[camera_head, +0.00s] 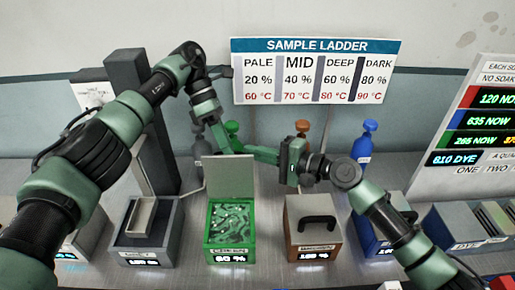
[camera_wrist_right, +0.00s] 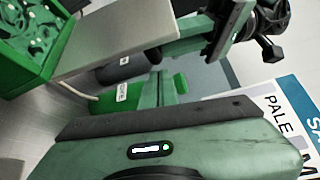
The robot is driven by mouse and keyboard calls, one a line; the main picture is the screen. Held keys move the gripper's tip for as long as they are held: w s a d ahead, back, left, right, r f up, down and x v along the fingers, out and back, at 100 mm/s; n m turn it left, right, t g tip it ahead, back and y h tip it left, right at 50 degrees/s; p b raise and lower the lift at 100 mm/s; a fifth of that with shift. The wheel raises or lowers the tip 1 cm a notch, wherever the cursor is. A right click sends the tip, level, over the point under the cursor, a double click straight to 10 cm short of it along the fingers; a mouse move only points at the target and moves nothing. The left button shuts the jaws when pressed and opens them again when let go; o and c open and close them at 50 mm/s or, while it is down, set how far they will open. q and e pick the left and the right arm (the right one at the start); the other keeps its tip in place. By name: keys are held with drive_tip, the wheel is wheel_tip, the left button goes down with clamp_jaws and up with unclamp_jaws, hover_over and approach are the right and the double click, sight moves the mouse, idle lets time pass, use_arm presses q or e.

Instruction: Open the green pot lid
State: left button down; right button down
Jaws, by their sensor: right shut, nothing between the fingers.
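The green pot (camera_head: 230,240) stands on the bench, a box full of green patterned content. Its lid (camera_head: 230,180) stands upright at the back edge, its grey inner face toward me, so the pot is open. In the right wrist view the pot (camera_wrist_right: 25,45) is at upper left, with the grey lid (camera_wrist_right: 110,35) beside it. My right gripper (camera_head: 255,152) is shut and empty, just behind the lid's upper right edge; its fingers also show in the right wrist view (camera_wrist_right: 160,88). My left gripper (camera_head: 219,138) is behind the lid's left side, partly hidden; its jaws are unclear.
A brown box (camera_head: 300,245) with a black handle stands right of the pot, and a grey box (camera_head: 165,245) with a tray stands left. A blue box (camera_head: 372,240) is farther right. Bottles, including a green one (camera_head: 232,128) and a blue one (camera_head: 362,145), stand behind.

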use_arm(q)
drive_tip(key=shift+r, duration=0.15)
drive_tip(key=shift+w, duration=0.15)
use_arm(e)
drive_tip(key=shift+s+a+r+n, duration=0.1)
drive_tip(key=shift+s+r+n, duration=0.05)
drive_tip(key=shift+s, duration=0.3)
drive_tip(key=shift+s+a+r+n, duration=0.1)
drive_tip(key=shift+s+r+n, duration=0.05)
drive_tip(key=shift+s, duration=0.3)
use_arm(q)
drive_tip(key=c, duration=1.5)
unclamp_jaws()
drive_tip(key=shift+o, duration=0.5)
drive_tip(key=shift+d, duration=0.15)
use_arm(e)
drive_tip(key=shift+d, duration=0.1)
